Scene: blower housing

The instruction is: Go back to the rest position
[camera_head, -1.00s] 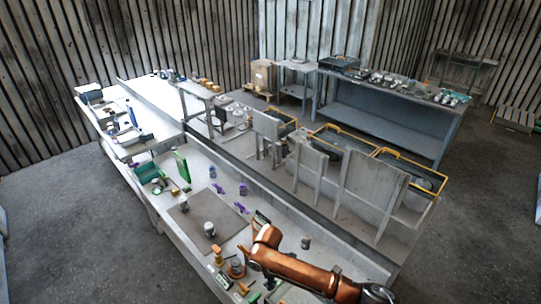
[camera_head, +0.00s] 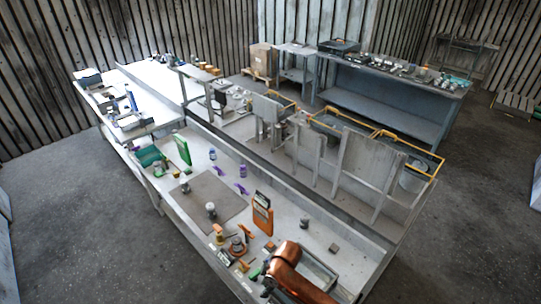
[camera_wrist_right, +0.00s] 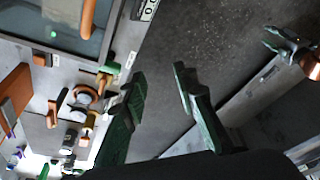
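My right arm (camera_head: 289,268) enters the head view at the bottom, its orange link over the near end of the workbench (camera_head: 345,240). Its gripper is hard to make out there. In the right wrist view my right gripper (camera_wrist_right: 160,78) shows two dark green fingers standing apart, with nothing between them. Bare floor lies behind the fingers. My left gripper (camera_wrist_right: 284,42) shows at the upper right of the wrist view, with its fingers seemingly spread and empty. It is out of the head view.
A grey tray (camera_head: 322,271) lies under and beside my right arm. An orange meter (camera_head: 263,215) stands behind it, and small parts and tools lie to its left. A grey mat (camera_head: 215,189) holds metal pieces. Open floor (camera_head: 455,235) lies to the right.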

